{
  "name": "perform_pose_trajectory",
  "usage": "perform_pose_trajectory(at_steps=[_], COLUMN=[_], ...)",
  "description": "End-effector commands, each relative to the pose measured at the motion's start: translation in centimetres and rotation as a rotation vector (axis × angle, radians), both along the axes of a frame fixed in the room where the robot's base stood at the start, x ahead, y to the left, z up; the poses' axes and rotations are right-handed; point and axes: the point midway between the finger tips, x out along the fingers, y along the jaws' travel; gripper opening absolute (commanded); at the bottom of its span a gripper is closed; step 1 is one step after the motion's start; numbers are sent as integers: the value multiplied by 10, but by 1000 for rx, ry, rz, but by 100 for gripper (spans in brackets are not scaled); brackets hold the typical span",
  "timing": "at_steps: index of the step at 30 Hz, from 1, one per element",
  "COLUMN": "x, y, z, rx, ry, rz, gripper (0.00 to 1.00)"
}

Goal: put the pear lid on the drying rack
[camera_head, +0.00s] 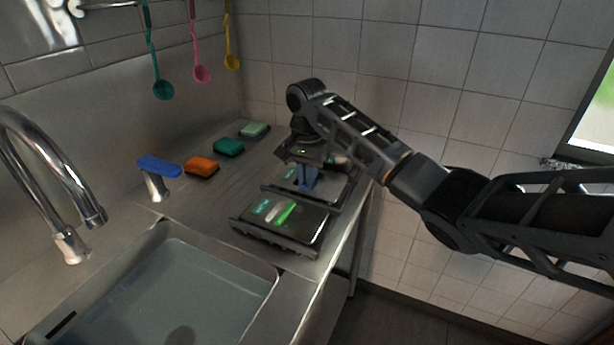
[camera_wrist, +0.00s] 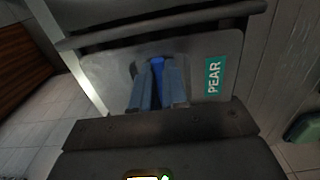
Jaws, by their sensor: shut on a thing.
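The pear lid is a grey metal plate with a teal PEAR label and a blue handle, clear in the wrist view (camera_wrist: 215,48). In the head view its blue handle (camera_head: 307,181) shows below my wrist. My gripper (camera_wrist: 158,100) is shut on that handle from above, its fingers on either side. A dark rack with bars (camera_head: 278,247) stands on the counter; a lid with a green handle (camera_head: 287,213) lies on it. Another dark bar (camera_wrist: 165,22) runs along the pear lid's edge in the wrist view. I cannot tell whether the pear lid touches the rack.
A sink (camera_head: 160,290) with a tap (camera_head: 70,240) is at the front left. Ladles (camera_head: 162,90) hang above. The counter's right edge is close to the racks.

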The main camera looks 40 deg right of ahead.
Motion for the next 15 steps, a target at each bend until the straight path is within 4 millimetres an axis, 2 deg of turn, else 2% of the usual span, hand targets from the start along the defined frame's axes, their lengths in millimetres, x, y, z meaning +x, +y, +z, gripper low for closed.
perform_pose_trajectory(at_steps=[2, 3, 10, 12, 15], x=[0, 0, 0, 0, 0], y=[0, 0, 0, 0, 0], z=[0, 0, 0, 0, 0], rx=[0, 0, 0, 0, 0], ry=[0, 0, 0, 0, 0], rz=[0, 0, 0, 0, 0], gripper=[0, 17, 39, 43, 43])
